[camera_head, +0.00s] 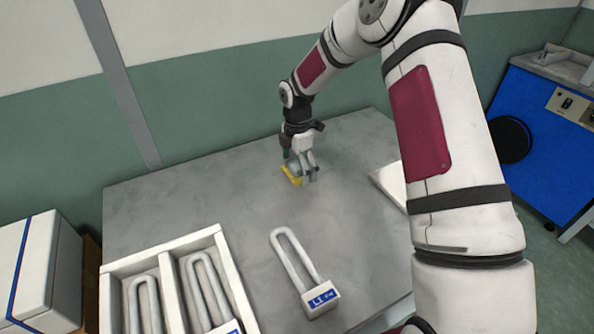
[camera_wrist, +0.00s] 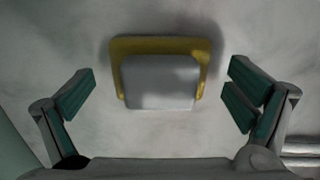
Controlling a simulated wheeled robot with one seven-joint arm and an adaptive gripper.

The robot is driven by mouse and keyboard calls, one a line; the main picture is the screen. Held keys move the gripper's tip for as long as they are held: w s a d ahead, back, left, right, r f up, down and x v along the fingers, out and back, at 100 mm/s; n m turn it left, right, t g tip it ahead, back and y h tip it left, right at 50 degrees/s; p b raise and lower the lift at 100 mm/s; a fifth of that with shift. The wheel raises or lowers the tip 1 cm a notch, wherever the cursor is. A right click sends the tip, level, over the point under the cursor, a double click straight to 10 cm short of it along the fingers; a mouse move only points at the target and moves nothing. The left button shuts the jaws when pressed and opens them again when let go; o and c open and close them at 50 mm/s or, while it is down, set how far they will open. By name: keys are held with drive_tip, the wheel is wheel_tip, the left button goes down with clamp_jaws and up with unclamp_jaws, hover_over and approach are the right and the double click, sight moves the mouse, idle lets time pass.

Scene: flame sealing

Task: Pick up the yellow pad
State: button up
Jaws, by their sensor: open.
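The yellow pad (camera_head: 291,176) lies on the grey table (camera_head: 170,212) towards its back, right below my gripper (camera_head: 303,172). In the wrist view the yellow pad (camera_wrist: 159,45) shows as a yellow rim around a grey block (camera_wrist: 160,82) on top of it. My gripper (camera_wrist: 160,95) is open, with one green-padded finger on each side of the pad and a gap on both sides. The fingers do not touch the pad in that view. I cannot tell the exact height of the fingertips above the table.
A U-shaped tube with a blue label (camera_head: 323,299) lies at the front of the table. A white divided tray (camera_head: 170,247) at front left holds similar tubes. A white flat object (camera_head: 390,183) lies at right, partly behind my arm. The table's middle is clear.

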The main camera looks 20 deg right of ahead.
sight(297, 166)
drive_tip(key=c, duration=1.4)
drive_tip(key=shift+c, duration=0.2)
drive_tip(key=shift+r, duration=0.55)
drive_tip(key=r, duration=0.1)
drive_tip(key=s+r, duration=0.1)
drive_tip(key=shift+a+r, duration=0.2)
drive_tip(key=shift+r, duration=0.15)
drive_tip(key=s+a, duration=0.1)
drive_tip(key=s, duration=0.3)
drive_tip(key=s+a, duration=0.2)
drive_tip(key=s, duration=0.3)
drive_tip(key=s+a+r+p, duration=0.1)
drive_tip(key=s, duration=0.4)
drive_tip(key=shift+s+a+r, duration=0.1)
drive_tip(key=shift+a, duration=0.2)
